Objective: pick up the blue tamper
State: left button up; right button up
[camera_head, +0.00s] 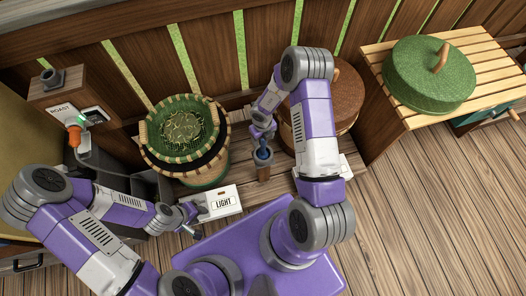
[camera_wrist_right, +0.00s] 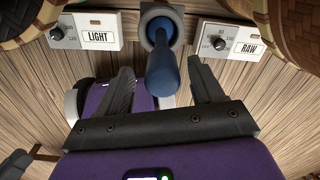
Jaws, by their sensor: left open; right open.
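The blue tamper (camera_wrist_right: 162,72) stands in a grey round holder on a wooden post, its rounded handle towards my right wrist camera. It also shows, small and partly hidden, in the head view (camera_head: 263,154). My right gripper (camera_wrist_right: 165,82) is open, with one dark finger on either side of the tamper's handle in the picture. I see no clear contact, and cannot tell how deep the handle lies between the fingers. In the head view my right gripper (camera_head: 262,133) is just above the tamper. My left gripper (camera_head: 190,214) is open and empty beside the LIGHT box.
The LIGHT box (camera_head: 222,201) and the RAW box (camera_wrist_right: 229,39) flank the tamper's post. A basket with green contents (camera_head: 183,128) stands to the left, a brown lidded basket (camera_head: 340,88) to the right. A green lid (camera_head: 430,75) lies on a slatted table. Open deck is at lower right.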

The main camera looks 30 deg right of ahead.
aim_at(263, 148)
notch_tip(263, 148, down, 4)
jog(key=shift+w+d+f+b, duration=0.1)
jog(key=shift+b, duration=0.65)
jog(key=shift+c, duration=0.3)
grip_shut()
